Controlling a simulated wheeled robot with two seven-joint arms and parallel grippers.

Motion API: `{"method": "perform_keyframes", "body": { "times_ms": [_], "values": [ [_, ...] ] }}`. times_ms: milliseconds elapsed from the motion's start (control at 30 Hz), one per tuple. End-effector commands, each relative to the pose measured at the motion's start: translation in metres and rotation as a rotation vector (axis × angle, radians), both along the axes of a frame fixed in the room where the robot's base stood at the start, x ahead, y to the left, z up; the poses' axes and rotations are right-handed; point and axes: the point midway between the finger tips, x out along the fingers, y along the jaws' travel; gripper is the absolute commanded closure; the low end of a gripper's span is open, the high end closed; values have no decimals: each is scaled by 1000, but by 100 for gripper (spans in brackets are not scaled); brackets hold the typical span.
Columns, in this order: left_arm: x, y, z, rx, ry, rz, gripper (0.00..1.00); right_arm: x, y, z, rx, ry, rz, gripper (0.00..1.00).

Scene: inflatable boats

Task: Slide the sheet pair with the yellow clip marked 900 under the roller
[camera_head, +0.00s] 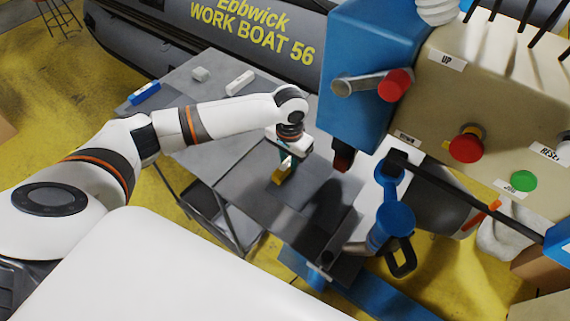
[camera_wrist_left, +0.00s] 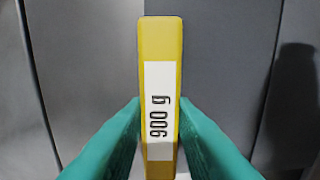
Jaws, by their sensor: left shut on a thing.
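The yellow clip (camera_wrist_left: 160,40) with a white label reading "900 g" stands between the green fingers of my left gripper (camera_wrist_left: 160,125) in the left wrist view. The fingers are shut on the clip. In the head view my left gripper (camera_head: 287,167) is over the grey table, with the yellow clip (camera_head: 278,177) at its tips. Grey sheet material (camera_wrist_left: 80,60) lies below the clip; two shades meet behind it. The blue machine head (camera_head: 372,70) stands right of the gripper, with a dark red-tipped part (camera_head: 343,160) under it. I cannot make out the roller clearly. My right gripper is not in view.
The machine's beige panel (camera_head: 490,110) carries red and green buttons. A blue handle assembly (camera_head: 393,222) stands at the table's right. A grey boat is behind.

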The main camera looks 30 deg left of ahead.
Motion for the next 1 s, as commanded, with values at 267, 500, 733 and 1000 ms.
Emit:
{"method": "perform_keyframes", "body": {
  "times_ms": [267, 500, 733, 1000],
  "values": [
    [-1, 0, -5, -1, 3, 1, 100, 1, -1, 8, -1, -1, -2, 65],
    [-1, 0, -6, -1, 3, 1, 72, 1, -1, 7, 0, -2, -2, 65],
    [-1, 0, -6, -1, 3, 1, 52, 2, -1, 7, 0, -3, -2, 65],
    [-1, 0, 0, -1, 2, 1, 52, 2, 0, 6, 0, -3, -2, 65]
  ]
}}
